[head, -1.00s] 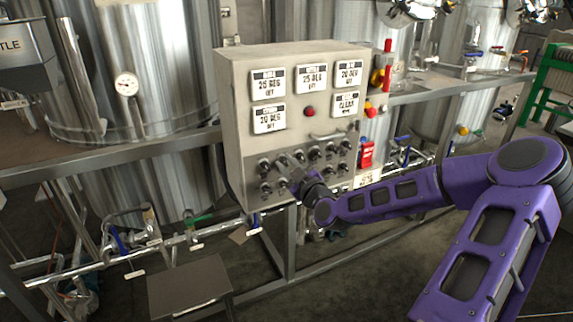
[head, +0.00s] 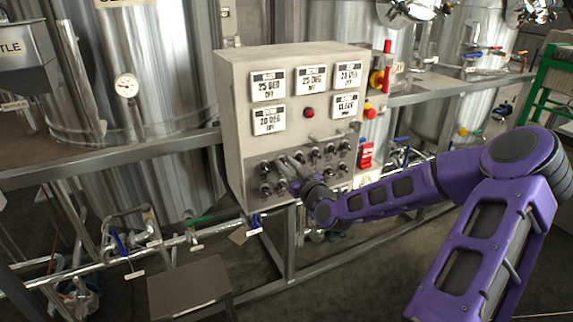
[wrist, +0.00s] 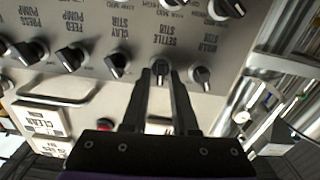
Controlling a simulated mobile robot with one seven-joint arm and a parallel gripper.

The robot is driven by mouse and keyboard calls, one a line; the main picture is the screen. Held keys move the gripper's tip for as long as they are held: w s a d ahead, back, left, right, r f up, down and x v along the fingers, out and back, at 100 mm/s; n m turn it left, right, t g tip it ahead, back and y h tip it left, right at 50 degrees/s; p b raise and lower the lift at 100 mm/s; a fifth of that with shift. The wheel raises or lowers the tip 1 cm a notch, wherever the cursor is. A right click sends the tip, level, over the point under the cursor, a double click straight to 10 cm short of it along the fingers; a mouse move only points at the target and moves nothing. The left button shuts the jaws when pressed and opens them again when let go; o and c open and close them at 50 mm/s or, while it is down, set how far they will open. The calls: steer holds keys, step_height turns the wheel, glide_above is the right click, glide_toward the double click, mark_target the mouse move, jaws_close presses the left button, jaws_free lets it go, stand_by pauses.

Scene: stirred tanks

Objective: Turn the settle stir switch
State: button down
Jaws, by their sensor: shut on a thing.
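The settle stir switch (wrist: 160,68) is a small dark knob on the grey control panel (head: 238,120). Its label, SETTLE STIR, reads upside down in the wrist view. My gripper (wrist: 161,72) has one finger on each side of this knob and is shut on it. In the head view, my gripper (head: 287,165) reaches the upper row of knobs from the lower right. The knob itself is hidden there by the fingers, and its exact angle is hard to read.
The clay stir knob (wrist: 117,64) and boil stir knob (wrist: 200,75) sit close on either side. A metal bar handle (wrist: 52,92) stands out from the panel. A red emergency-type switch (head: 378,80) is on the panel's right side. Steel tanks (head: 160,70) stand behind.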

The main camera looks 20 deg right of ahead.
steer(key=m+p, duration=0.1)
steer(key=m, duration=0.5)
steer(key=shift+d+f+m, duration=0.1)
steer(key=shift+d+m, duration=0.05)
steer(key=shift+m, duration=0.15)
stand_by(0.5)
steer(key=c, duration=0.9)
jaws_free()
steer(key=shift+s, duration=0.1)
steer(key=shift+s+d+p, duration=0.15)
steer(key=shift+s+p, duration=1.5)
steer(key=shift+s, duration=2.65)
steer(key=shift+s+d+p, duration=0.15)
steer(key=shift+s+p, duration=1.45)
steer(key=shift+s, duration=2.7)
